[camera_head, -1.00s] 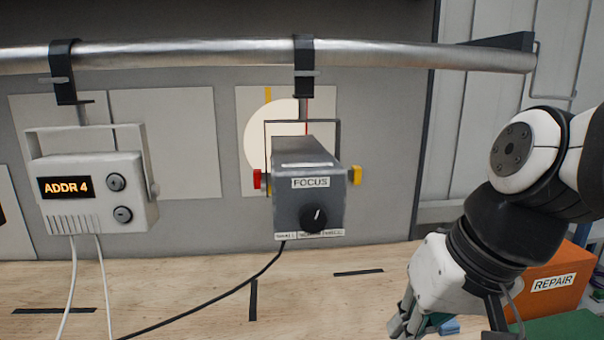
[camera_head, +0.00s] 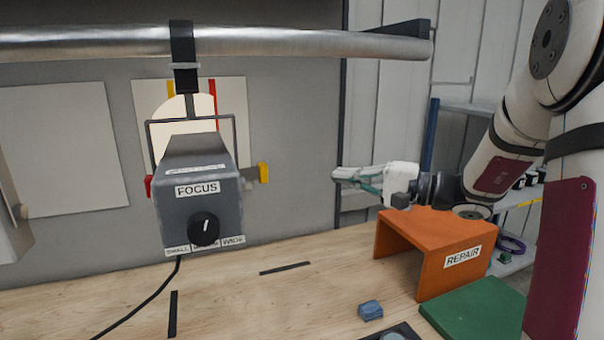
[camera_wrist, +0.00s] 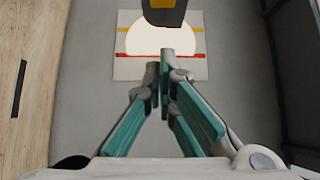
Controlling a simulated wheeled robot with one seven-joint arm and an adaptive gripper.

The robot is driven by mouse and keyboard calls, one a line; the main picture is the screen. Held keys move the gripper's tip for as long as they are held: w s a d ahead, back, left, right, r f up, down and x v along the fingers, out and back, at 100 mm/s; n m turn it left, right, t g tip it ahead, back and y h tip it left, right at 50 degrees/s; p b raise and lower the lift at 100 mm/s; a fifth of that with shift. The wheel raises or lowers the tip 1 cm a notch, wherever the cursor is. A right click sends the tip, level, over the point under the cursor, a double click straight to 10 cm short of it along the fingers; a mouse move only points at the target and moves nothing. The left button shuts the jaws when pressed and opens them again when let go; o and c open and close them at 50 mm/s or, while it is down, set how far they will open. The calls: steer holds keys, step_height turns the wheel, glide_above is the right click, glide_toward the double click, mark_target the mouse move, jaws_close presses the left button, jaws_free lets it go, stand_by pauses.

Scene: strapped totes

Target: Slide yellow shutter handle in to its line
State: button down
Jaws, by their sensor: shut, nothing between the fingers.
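The yellow shutter handle (camera_head: 263,172) sticks out on the right side of the grey FOCUS lamp (camera_head: 200,200). A small yellow piece (camera_wrist: 162,4) shows at the top edge of the wrist view, on the lamp's dark body (camera_wrist: 165,18). Behind the lamp a white panel bears a pale disc (camera_head: 165,115), a yellow line (camera_head: 171,88) and a red line (camera_head: 212,95). The lines also show in the wrist view, yellow (camera_wrist: 192,29) and red (camera_wrist: 121,56). My gripper (camera_head: 335,175) is shut and empty, pointing left, right of the yellow handle and apart from it.
A red handle (camera_head: 148,187) is on the lamp's left side. The lamp hangs from a metal pipe (camera_head: 300,42). An orange REPAIR stand (camera_head: 440,235) is below my gripper. A blue block (camera_head: 370,310) lies on the wooden bench, and a black cable (camera_head: 150,300) runs from the lamp.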

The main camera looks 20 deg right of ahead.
mark_target(248, 174)
steer(key=s+a+p+x, duration=0.2)
steer(key=x, duration=1)
steer(key=shift+a+p, duration=0.25)
steer(key=shift+p, duration=0.05)
steer(key=shift+w, duration=0.1)
steer(key=a, duration=0.3)
steer(key=shift+a, duration=0.35)
